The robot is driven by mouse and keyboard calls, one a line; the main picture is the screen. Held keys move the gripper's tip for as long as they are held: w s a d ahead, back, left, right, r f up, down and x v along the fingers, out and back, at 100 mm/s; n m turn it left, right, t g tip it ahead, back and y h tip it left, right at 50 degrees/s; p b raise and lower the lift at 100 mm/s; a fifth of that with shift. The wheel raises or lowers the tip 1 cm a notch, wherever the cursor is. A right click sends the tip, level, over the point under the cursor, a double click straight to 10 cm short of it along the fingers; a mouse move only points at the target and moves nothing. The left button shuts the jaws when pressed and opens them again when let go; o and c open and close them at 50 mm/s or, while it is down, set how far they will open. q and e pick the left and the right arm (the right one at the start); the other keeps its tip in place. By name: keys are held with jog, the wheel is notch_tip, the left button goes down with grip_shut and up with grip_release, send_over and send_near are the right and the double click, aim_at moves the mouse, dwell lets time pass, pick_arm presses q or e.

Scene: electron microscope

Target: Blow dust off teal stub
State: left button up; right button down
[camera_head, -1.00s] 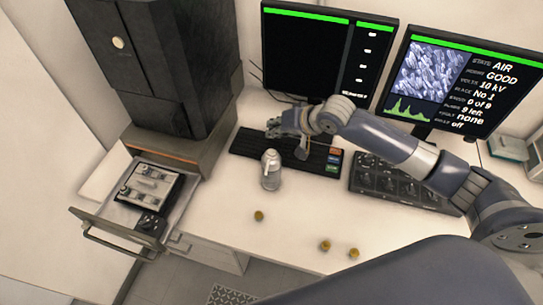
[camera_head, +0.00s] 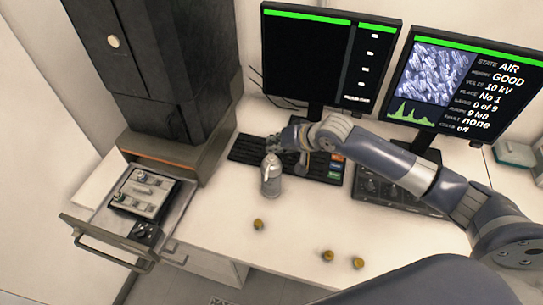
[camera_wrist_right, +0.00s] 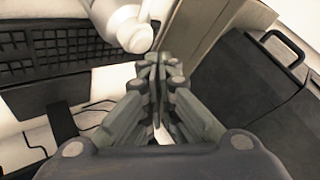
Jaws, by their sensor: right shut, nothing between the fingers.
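My right gripper (camera_head: 272,144) is shut and empty over the keyboard, just behind the top of a grey bottle-like duster (camera_head: 270,180) standing upright on the desk. In the right wrist view the shut fingers (camera_wrist_right: 160,62) are close to the pale rounded duster (camera_wrist_right: 128,22); I cannot tell whether they touch it. Three small brass-coloured stubs stand on the desk: one at the left (camera_head: 258,224) and two at the right (camera_head: 328,256) (camera_head: 358,263). No teal colour can be made out on them. My left gripper is not in view.
The keyboard (camera_head: 245,150) and a dark control panel (camera_head: 375,187) lie in front of two monitors (camera_head: 318,60) (camera_head: 450,80). The dark microscope column (camera_head: 150,60) stands at the left above an open drawer with a stage (camera_head: 145,190). The front desk is mostly clear.

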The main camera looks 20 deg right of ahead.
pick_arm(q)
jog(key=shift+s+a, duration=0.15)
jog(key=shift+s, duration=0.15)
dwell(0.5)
pick_arm(e)
jog(key=shift+f, duration=0.15)
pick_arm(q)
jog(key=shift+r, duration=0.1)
pick_arm(e)
jog(key=shift+f, duration=0.25)
jog(key=shift+f, duration=0.45)
dwell(0.8)
pick_arm(q)
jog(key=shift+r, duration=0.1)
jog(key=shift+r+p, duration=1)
jog(key=shift+p, duration=0.25)
pick_arm(e)
jog(key=shift+r, duration=0.85)
notch_tip(320, 180, up, 5)
jog(key=p, duration=0.5)
jog(key=shift+p, duration=0.3)
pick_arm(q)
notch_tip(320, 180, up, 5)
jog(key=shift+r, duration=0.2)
